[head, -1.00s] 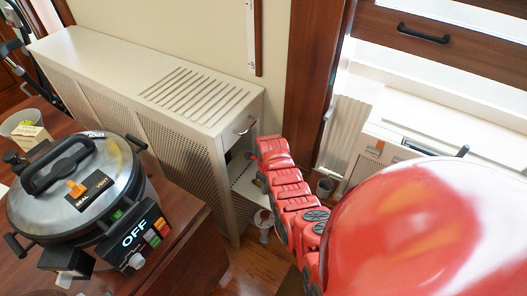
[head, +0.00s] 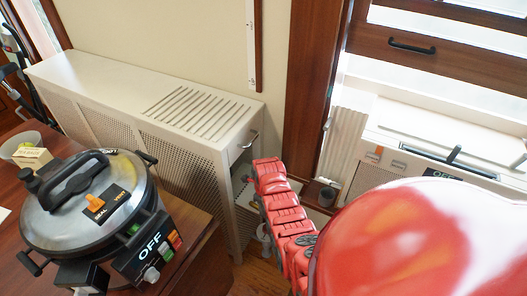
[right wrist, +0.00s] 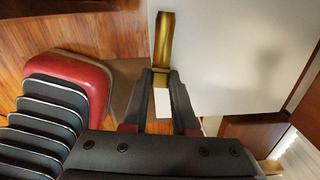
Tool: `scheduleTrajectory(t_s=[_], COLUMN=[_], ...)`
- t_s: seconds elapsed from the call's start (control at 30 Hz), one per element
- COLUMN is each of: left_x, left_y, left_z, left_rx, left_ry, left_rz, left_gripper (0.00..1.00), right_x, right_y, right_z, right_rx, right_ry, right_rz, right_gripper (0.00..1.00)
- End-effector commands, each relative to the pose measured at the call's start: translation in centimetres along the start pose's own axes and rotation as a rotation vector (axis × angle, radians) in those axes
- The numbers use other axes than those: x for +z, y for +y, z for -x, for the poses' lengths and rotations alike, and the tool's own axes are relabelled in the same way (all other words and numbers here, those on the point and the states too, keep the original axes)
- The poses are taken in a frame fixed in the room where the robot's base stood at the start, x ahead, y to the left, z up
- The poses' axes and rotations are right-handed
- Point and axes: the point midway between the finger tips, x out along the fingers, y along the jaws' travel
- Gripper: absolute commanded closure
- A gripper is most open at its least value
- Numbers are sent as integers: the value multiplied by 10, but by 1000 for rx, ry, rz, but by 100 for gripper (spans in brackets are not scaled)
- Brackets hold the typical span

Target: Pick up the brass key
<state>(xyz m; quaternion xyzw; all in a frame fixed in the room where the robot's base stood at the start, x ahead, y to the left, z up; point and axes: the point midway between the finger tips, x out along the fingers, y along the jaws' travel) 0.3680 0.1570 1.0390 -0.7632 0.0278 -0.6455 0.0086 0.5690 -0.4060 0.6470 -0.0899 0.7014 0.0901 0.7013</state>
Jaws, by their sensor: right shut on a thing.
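The brass key (right wrist: 164,38) shows in the right wrist view as a golden, narrow upright piece. My right gripper (right wrist: 161,78) is shut on its near end, with the key sticking out beyond the fingertips against a pale surface. I cannot tell from this view whether the key still touches that surface. In the head view my red right arm reaches toward the open end of the cream cabinet, and its gripper and the key are hidden there. My left gripper is in neither view.
The cream perforated cabinet (head: 100,82) stands along the wall. A pressure cooker marked OFF (head: 75,205) sits on a wooden table (head: 205,228) at left, with a bowl (head: 20,142) behind it. A white machine (head: 400,125) stands at right. Wooden floor (right wrist: 95,35) shows beside the pale surface.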

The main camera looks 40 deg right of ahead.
Motion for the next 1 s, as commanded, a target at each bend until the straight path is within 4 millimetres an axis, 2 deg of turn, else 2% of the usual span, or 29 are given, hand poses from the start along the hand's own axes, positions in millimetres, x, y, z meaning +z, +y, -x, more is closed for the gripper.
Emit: scheduleTrajectory(t_s=[0.07, 0.1, 0.27, 0.67, 0.87, 1.0], left_x=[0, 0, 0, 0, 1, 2], left_y=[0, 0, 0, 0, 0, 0], left_z=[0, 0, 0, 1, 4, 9], left_rx=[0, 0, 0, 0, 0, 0], left_ry=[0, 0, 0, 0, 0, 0], left_rz=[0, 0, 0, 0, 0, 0], left_gripper=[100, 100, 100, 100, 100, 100], right_x=[0, 0, 0, 1, 1, 2], right_y=[0, 0, 0, 0, -1, -2], right_z=[0, 0, 0, 4, 25, 51], right_rx=[0, 0, 0, -1, -4, -6], right_ry=[0, 0, 0, -1, -4, -7], right_rz=[0, 0, 0, 0, 0, 0], right_gripper=[100, 66, 39, 39, 39, 39])
